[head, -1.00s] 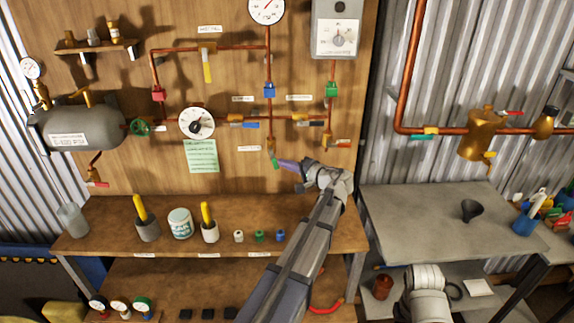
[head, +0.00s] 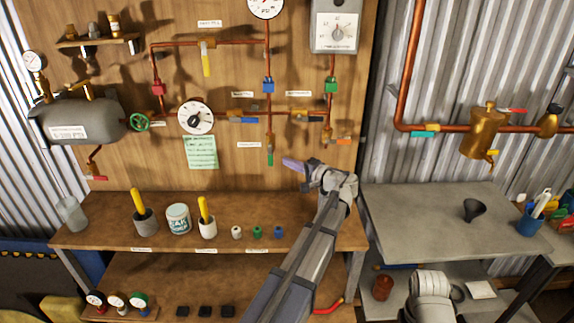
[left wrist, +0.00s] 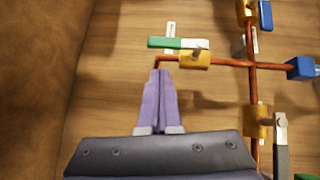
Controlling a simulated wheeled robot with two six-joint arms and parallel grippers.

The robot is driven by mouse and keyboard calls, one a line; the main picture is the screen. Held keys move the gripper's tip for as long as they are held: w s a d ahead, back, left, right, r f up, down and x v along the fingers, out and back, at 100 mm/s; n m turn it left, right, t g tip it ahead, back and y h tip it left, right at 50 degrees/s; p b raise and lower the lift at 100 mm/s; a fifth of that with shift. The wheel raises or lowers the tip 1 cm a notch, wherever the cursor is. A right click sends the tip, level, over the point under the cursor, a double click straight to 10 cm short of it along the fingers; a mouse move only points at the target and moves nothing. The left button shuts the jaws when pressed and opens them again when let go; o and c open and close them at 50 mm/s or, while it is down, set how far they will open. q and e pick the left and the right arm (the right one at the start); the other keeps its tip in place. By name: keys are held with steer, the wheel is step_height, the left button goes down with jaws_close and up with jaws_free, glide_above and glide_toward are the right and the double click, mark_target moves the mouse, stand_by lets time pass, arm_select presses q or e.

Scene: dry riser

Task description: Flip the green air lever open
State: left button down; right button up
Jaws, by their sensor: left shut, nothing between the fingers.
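The green-tipped lever (head: 270,156) hangs straight down from a small brass valve (head: 270,140) at the bottom of the middle vertical copper pipe. In the left wrist view the green lever (left wrist: 165,42) lies along the pipe at its brass valve body (left wrist: 194,60). My left gripper (head: 288,163) is shut and empty, just right of the lever in the head view. In the left wrist view its purple fingers (left wrist: 156,78) end by the bent pipe end, apart from the lever. My right gripper is out of view.
A brass valve with a grey lever (left wrist: 280,130) is on the crossing pipe, right of my fingers in the left wrist view. Blue (head: 268,86) and green (head: 331,86) valves sit above. A bench (head: 100,237) with cups and small fittings stands below the board.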

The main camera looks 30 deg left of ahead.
arm_select(q)
steer(key=f+v, duration=0.1)
steer(key=v, duration=0.9)
steer(key=shift+w+d, duration=0.35)
steer(key=shift+d, duration=0.15)
steer(key=s+d+f+m+g+h, duration=0.1)
steer(key=s+d+f+g+h, duration=0.1)
steer(key=s+d+f+h, duration=0.5)
steer(key=s+d+f+m+g+h, duration=0.1)
steer(key=s+d+f+h, duration=0.7)
steer(key=s+d, duration=1.1)
step_height(320, 180, down, 4)
steer(key=shift+s+d+f+g, duration=0.1)
steer(key=shift+s+d+g, duration=0.1)
steer(key=shift+d+g, duration=0.35)
steer(key=shift+a, duration=0.1)
